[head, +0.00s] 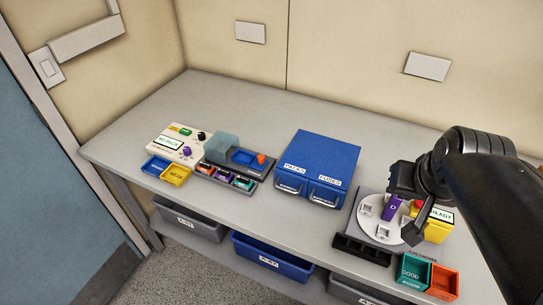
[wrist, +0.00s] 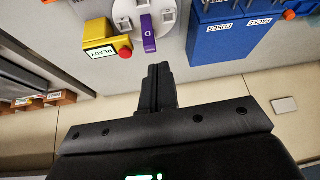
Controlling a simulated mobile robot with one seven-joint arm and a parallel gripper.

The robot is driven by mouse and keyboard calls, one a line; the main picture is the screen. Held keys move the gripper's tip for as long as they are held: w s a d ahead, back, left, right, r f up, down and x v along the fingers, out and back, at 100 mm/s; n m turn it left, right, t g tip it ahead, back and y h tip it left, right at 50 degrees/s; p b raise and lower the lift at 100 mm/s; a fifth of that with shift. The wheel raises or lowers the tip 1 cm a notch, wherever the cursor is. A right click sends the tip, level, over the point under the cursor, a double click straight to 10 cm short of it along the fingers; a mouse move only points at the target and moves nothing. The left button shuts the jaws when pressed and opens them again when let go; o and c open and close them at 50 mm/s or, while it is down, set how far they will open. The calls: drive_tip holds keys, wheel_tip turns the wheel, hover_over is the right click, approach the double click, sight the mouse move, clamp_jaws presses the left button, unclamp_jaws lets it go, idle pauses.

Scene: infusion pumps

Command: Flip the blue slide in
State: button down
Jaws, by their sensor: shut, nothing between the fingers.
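A small flat blue piece (head: 245,157) is set in a grey unit (head: 222,170) left of the blue drawer box in the head view, beside an orange knob (head: 261,159). It may be the blue slide; I cannot tell its position clearly. My gripper (head: 412,235) is at the right, over the front of a white round plate (head: 368,228), far from the blue piece. Its fingers show shut and empty in the wrist view (wrist: 158,70). The plate holds a purple block (head: 391,207) marked D, also in the wrist view (wrist: 148,33).
A blue drawer box (head: 318,160) stands mid-table. A yellow READY box (head: 436,228) with a red button is beside the plate. Teal (head: 412,272) and orange (head: 444,281) trays lie at the front right. A white NO PACK panel (head: 170,142) is far left.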

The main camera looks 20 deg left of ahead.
drive_tip(key=w+a+f+y, duration=0.2)
drive_tip(key=w+a+f, duration=0.1)
drive_tip(key=a, duration=0.6)
drive_tip(key=w+a+f+n+g+y, duration=0.1)
drive_tip(key=w+a+f, duration=0.2)
drive_tip(key=a, duration=0.7)
drive_tip(key=w+a+f+n+g+y, duration=0.1)
drive_tip(key=w+a, duration=0.4)
drive_tip(key=a, duration=0.5)
wheel_tip(320, 180, down, 3)
drive_tip(key=shift+r+y, duration=0.2)
drive_tip(key=shift+y, duration=0.6)
drive_tip(key=shift+f, duration=0.1)
drive_tip(key=x, duration=1)
drive_tip(key=shift+s, duration=0.1)
hover_over(248, 161)
drive_tip(key=v, duration=1)
